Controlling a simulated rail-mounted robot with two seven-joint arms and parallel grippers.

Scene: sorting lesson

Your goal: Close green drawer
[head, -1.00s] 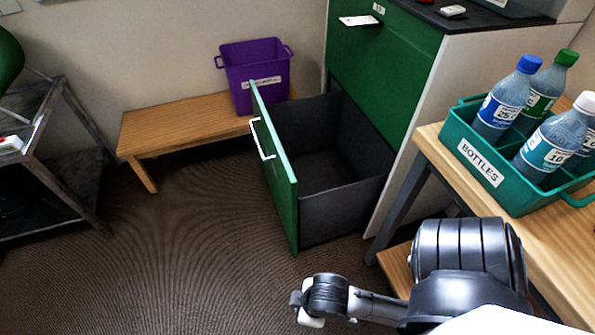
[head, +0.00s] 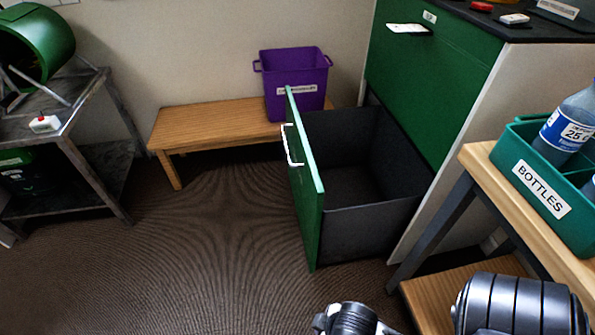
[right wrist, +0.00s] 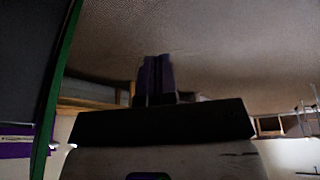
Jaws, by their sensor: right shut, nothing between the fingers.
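The green drawer (head: 307,205) at the bottom of the green cabinet stands pulled far out. Its grey inside (head: 370,228) is empty where I can see it. A white handle (head: 292,145) is on its green front. My right arm comes in at the lower right of the head view, in front of the drawer and apart from it; its fingers are out of that picture. In the right wrist view my right gripper (right wrist: 156,80) is shut with nothing between its fingers, and the drawer's green edge (right wrist: 60,75) runs down the left side. My left gripper is not in view.
A purple bin (head: 322,92) stands on a low wooden bench (head: 205,127) behind the drawer. A wooden table (head: 490,185) with a green bottle crate (head: 510,160) is at the right. A grey metal cart (head: 95,105) is at the left. The carpet left of the drawer is clear.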

